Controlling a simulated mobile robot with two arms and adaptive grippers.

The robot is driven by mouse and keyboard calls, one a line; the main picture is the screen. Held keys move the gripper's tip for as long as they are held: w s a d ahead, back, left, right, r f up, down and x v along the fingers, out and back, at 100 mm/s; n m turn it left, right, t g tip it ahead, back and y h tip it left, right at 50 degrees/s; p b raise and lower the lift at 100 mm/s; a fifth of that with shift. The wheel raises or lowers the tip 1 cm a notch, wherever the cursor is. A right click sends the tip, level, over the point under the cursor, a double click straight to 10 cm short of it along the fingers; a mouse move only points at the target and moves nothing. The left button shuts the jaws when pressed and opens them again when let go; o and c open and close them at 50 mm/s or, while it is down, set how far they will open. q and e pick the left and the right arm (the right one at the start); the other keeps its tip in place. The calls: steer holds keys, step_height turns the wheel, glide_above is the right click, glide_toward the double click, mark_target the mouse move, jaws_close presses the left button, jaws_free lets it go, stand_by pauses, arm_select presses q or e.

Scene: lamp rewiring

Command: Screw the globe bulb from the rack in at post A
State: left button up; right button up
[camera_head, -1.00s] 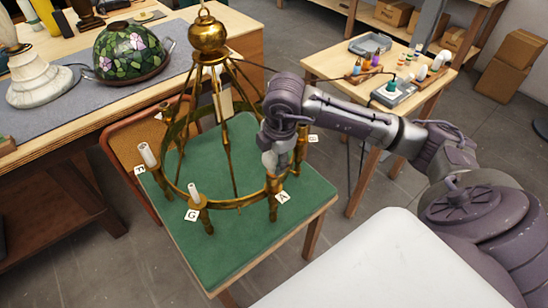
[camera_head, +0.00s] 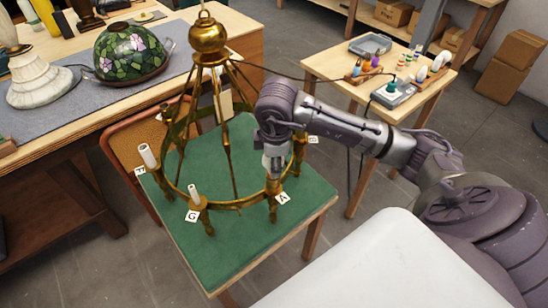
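A brass ring chandelier (camera_head: 228,206) stands on a green-topped table (camera_head: 235,255). Post A, marked by its letter tag (camera_head: 283,198), is at the ring's front right. My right gripper (camera_head: 273,172) points down directly over post A, close to its top. Pale bulbs (camera_head: 437,64) stand in a rack on the side table. My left gripper is out of view.
Post G (camera_head: 195,195) carries a white candle sleeve, as does the far-left post (camera_head: 148,157). A thin dark cord runs from the chandelier toward the side table (camera_head: 325,62). A stained-glass shade (camera_head: 130,52) sits on the left bench.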

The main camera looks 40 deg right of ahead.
steer(key=m, duration=0.2)
steer(key=shift+m+p, duration=0.3)
steer(key=shift+m, duration=0.1)
steer(key=o, duration=1.3)
steer(key=shift+s, duration=0.1)
steer(key=shift+c, duration=0.2)
